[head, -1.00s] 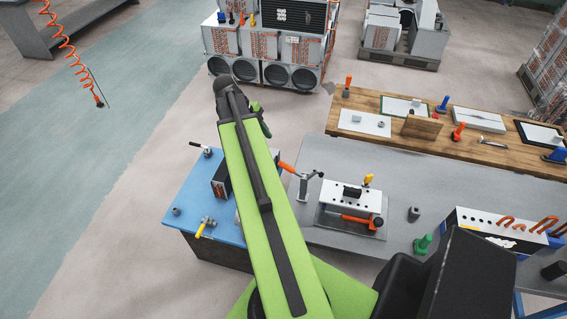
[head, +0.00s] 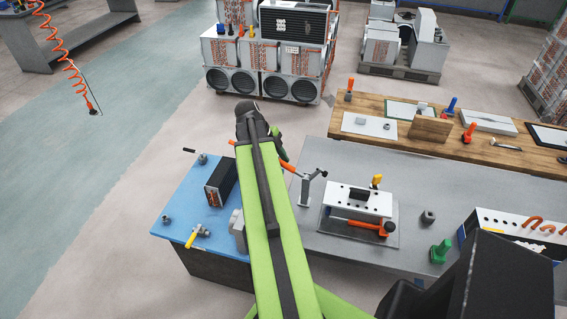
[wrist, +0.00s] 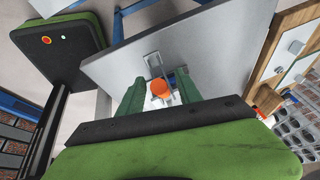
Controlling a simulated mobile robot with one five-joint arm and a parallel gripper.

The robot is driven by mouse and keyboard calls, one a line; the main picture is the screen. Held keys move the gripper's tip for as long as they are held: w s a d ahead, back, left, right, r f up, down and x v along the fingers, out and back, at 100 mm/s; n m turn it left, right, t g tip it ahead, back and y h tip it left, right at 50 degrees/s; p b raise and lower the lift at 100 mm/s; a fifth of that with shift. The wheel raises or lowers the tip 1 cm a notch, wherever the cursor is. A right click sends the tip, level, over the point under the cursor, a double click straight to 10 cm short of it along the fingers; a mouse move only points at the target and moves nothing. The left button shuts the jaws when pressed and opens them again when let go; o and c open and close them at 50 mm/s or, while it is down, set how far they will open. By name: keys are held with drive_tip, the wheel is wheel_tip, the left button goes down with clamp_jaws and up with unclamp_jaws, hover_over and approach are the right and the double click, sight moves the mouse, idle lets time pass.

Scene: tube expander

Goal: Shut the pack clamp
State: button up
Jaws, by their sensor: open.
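The pack clamp (head: 305,188) seems to be the grey upright toggle clamp with an orange handle (head: 289,167), on the left part of the grey bench. Its handle slants up and left toward my gripper; a short black-tipped arm points right. In the wrist view the orange handle end (wrist: 161,90) shows between the two green fingers of my gripper (wrist: 160,88), with the grey clamp bracket (wrist: 154,66) beyond it. My gripper is open, with a finger on each side of the handle; I cannot tell whether either touches it. My arm hides most of the gripper in the head view.
A white block (head: 358,199) with a black part and an orange-handled tool (head: 371,227) sits right of the clamp on the grey bench (head: 420,190). A blue table (head: 190,195) with a dark finned block (head: 221,181) stands left. A wooden bench (head: 380,103) lies behind.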

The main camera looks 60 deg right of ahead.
clamp_jaws()
drive_tip(key=shift+r, duration=0.1)
idle(1.2)
